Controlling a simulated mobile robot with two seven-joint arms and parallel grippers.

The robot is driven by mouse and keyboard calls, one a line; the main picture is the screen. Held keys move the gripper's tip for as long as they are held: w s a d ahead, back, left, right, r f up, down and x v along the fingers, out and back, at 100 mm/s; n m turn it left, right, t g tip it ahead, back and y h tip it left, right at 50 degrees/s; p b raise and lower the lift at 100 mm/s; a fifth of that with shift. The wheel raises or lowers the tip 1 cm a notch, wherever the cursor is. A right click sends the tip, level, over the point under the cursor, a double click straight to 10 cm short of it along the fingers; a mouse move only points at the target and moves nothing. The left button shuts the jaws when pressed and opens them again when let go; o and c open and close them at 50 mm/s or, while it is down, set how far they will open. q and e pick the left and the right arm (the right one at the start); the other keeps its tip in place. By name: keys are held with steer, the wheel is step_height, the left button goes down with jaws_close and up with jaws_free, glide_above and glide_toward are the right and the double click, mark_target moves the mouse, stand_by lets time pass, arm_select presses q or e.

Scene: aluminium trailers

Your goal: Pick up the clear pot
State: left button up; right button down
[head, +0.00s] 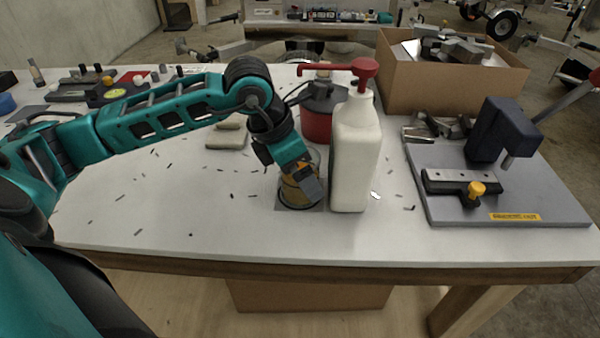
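The clear pot (289,193) stands on the white bench near its front, just left of the white pump bottle. My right gripper is not in view.
The tall white bottle (354,155) with a red pump stands close on the right. A red pot (317,127) is behind. A grey board (450,205) with a clamp fixture lies right, a cardboard box (400,85) behind it. Small dark scraps litter the otherwise clear bench front (200,215).

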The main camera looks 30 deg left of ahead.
arm_select(q)
steer(key=shift+w+f, duration=0.1)
steer(key=shift+f, duration=0.1)
steer(key=shift+c, duration=0.5)
steer(key=c, duration=1)
